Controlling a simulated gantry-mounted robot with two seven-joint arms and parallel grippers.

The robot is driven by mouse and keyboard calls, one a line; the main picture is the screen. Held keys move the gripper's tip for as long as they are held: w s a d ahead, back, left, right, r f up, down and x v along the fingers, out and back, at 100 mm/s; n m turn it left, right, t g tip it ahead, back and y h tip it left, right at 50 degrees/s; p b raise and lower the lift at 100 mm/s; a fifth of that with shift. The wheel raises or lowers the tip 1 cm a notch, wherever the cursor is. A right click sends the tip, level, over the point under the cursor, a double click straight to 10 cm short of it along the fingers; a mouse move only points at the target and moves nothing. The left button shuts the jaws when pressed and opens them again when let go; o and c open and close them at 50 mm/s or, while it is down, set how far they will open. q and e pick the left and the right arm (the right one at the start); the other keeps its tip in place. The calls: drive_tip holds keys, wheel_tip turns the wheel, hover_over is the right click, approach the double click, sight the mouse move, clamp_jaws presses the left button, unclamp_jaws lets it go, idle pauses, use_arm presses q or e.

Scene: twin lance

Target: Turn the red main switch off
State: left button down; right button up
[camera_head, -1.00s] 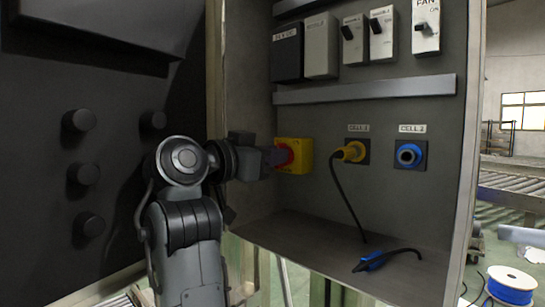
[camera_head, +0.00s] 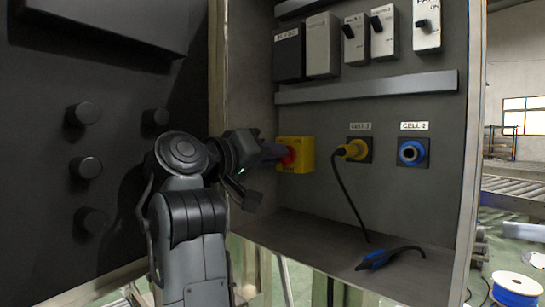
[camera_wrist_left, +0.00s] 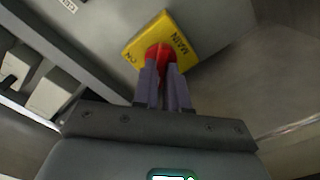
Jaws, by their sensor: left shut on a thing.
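The red main switch (camera_head: 290,156) is a red knob on a yellow plate (camera_head: 305,155), low on the left of the cabinet's back panel. My left gripper (camera_head: 281,153) reaches it from the left. In the left wrist view the two grey fingers (camera_wrist_left: 163,75) are shut on the red knob (camera_wrist_left: 161,52), in front of the yellow plate (camera_wrist_left: 141,46). The words MAIN and ON are readable on the plate there. The fingers hide part of the knob, so its exact angle is hard to tell. My right gripper is not in view.
A yellow plug (camera_head: 353,149) with a black cable sits right of the switch, beside an empty-looking blue socket (camera_head: 412,152). A loose blue connector (camera_head: 376,259) lies on the cabinet floor. Small switches, including one marked FAN (camera_head: 426,27), line the top. The open dark door (camera_head: 50,170) stands left.

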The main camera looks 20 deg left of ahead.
use_arm(q)
drive_tip(key=shift+r+n, duration=0.1)
drive_tip(key=shift+n, duration=0.5)
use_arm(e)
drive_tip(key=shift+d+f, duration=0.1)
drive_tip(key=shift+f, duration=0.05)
use_arm(q)
drive_tip(key=c, duration=1.2)
unclamp_jaws()
drive_tip(key=shift+o, duration=0.2)
drive_tip(key=shift+s, duration=0.1)
drive_tip(key=p+v, duration=0.2)
drive_tip(key=v, duration=0.9)
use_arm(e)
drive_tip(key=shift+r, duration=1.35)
